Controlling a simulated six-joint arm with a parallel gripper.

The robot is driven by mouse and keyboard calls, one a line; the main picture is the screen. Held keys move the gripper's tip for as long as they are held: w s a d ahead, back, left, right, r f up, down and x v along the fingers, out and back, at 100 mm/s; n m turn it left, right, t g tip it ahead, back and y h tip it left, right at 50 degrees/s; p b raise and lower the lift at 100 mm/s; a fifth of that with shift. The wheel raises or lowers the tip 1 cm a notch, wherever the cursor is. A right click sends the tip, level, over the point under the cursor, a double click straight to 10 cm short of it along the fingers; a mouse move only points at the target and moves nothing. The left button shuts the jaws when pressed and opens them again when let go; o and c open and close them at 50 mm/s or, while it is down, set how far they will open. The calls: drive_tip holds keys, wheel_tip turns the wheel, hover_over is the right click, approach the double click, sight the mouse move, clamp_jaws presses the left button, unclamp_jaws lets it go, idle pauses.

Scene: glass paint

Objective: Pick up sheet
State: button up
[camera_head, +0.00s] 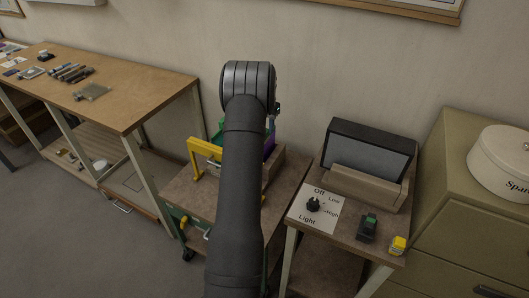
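I cannot tell which of these is the sheet. My gripper is hidden behind my own arm and wrist, so its fingers and anything in them do not show.
A wooden workbench (150,95) with tools stands left. Right is a small table (340,236) with a dark-screened light box (366,155), a dial panel (314,209) and small green and yellow blocks. A cabinet (450,190) bears a white tin (502,165). The wall is close behind.

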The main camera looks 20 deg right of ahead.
drive_tip(key=shift+s+f, duration=0.2)
drive_tip(key=shift+f, duration=1.2)
drive_tip(key=shift+s+f, duration=0.15)
drive_tip(key=shift+f, duration=1.2)
drive_tip(key=shift+r, duration=0.1)
clamp_jaws()
